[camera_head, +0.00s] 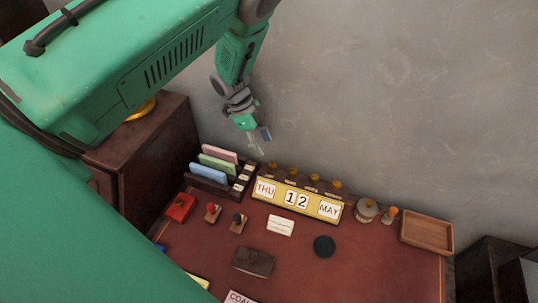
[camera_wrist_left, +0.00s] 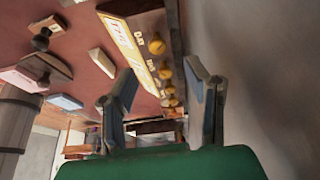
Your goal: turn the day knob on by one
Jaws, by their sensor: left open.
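A yellow perpetual calendar (camera_head: 297,200) stands at the back of the red desk and reads THU, 12, MAY. Several brass knobs sit in a row along its top. The day knob (camera_head: 271,166) is at the left end; in the left wrist view the day knob (camera_wrist_left: 157,44) sits beside the lettering DAY. My left gripper (camera_head: 260,141) hangs above and slightly left of the day knob, apart from it. In the left wrist view its fingers (camera_wrist_left: 162,80) are spread, with nothing held between them. My right gripper is not in view.
A card rack (camera_head: 208,180) stands just left of the calendar. Stamps, a red box (camera_head: 179,208), a dark round pad (camera_head: 324,246) and a bell (camera_head: 366,210) lie around it. A wooden tray (camera_head: 427,233) is at right. The grey wall is close behind.

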